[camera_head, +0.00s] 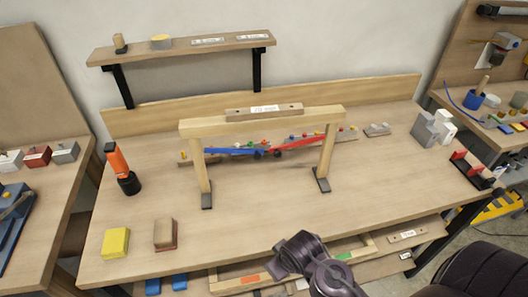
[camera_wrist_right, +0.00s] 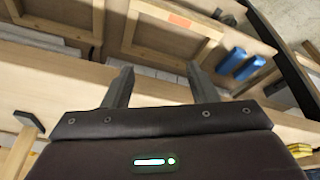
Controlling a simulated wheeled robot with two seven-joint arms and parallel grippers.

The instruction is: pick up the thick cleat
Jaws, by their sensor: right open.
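Two pale wooden bars with a white label and dark holes could be cleats; I cannot tell which is the thick cleat. One bar (camera_head: 280,108) lies on top of the trestle's crossbeam (camera_head: 215,126). The other bar (camera_head: 393,239) lies on the shelf below the bench top, at the right. My left gripper is not in view.
The trestle stands mid-bench, with blue and red bars (camera_head: 232,151) behind its legs. A yellow block (camera_head: 115,243), a brown block (camera_head: 165,234) and an orange-black tool (camera_head: 118,160) stand at left. Grey blocks (camera_head: 428,128) stand at right. Wooden frames (camera_head: 235,281) lie below the front edge.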

